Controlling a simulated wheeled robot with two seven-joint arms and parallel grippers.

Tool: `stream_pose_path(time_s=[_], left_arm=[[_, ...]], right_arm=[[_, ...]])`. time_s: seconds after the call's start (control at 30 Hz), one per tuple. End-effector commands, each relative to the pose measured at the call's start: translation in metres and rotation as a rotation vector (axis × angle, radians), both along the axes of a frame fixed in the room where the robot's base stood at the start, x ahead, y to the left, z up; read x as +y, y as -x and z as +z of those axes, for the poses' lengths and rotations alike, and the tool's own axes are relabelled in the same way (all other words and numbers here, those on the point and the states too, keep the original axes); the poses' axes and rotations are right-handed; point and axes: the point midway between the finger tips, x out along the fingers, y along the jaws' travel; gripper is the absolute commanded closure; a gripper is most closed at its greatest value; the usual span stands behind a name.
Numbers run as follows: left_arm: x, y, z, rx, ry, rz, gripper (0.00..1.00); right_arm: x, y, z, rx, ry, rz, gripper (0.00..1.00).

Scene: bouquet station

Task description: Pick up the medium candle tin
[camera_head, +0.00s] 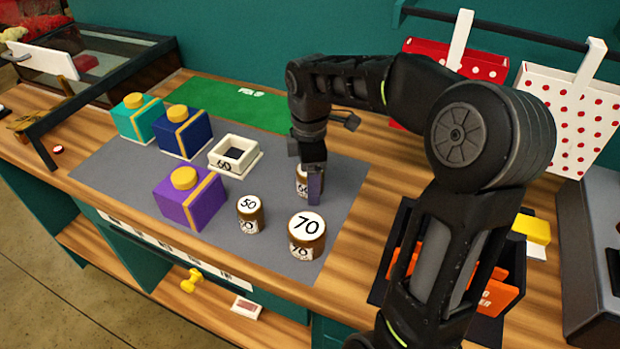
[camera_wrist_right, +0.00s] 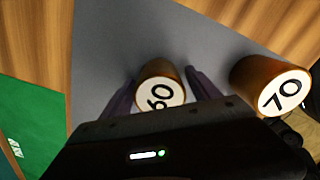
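Three round brown candle tins with white numbered lids stand on the grey mat. The 60 tin (camera_wrist_right: 161,92) is the middle size. It also shows in the head view (camera_head: 301,184), partly hidden by my right gripper (camera_head: 314,186). In the right wrist view, the fingers of my right gripper (camera_wrist_right: 160,76) are on either side of the 60 tin, close to its wall, and look open. The larger 70 tin (camera_head: 307,237) stands in front and also shows in the wrist view (camera_wrist_right: 262,80). The small 50 tin (camera_head: 250,214) stands to its left. My left gripper is out of view.
Teal (camera_head: 138,118), navy (camera_head: 185,132) and purple (camera_head: 190,198) boxes and a white square holder (camera_head: 233,155) stand on the left of the grey mat (camera_head: 125,165). A green mat (camera_head: 235,100) lies behind. A dark bin with orange items (camera_head: 485,285) is at the right.

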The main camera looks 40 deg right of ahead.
Motion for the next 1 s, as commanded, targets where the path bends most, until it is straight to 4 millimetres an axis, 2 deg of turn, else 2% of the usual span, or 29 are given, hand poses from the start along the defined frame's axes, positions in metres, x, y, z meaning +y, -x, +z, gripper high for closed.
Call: stream_pose_path(time_s=[0.07,0.77,1.0], left_arm=[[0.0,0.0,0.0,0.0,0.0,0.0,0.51],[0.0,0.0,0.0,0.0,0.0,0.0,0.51],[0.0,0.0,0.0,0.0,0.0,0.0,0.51]], right_arm=[[0.0,0.0,0.0,0.0,0.0,0.0,0.37],[0.0,0.0001,0.0,0.0,0.0,0.0,0.94],[0.0,-0.0001,0.0006,-0.001,0.0,0.0,0.96]])
